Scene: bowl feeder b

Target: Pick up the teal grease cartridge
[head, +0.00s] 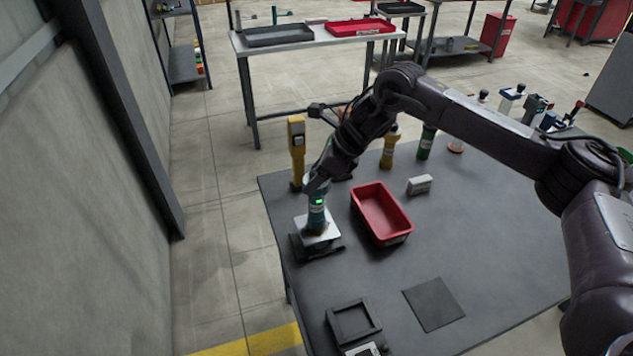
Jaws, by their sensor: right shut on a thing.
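The teal grease cartridge (316,222) stands upright over the silver plate of a small scale (328,240) at the left end of the dark table. My right gripper (318,197) reaches in from the right and is shut on the cartridge's upper part from above. The gripper hides the cartridge's top. Whether its base touches the plate is too small to tell. My left gripper is not in view.
A red bin (383,214) stands just right of the scale, with a small white box (419,185) beyond it. A yellow device (297,148), a yellow bottle (389,150) and a green bottle (426,142) stand behind. A flat dark square (433,304) and black frame (353,322) lie in front.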

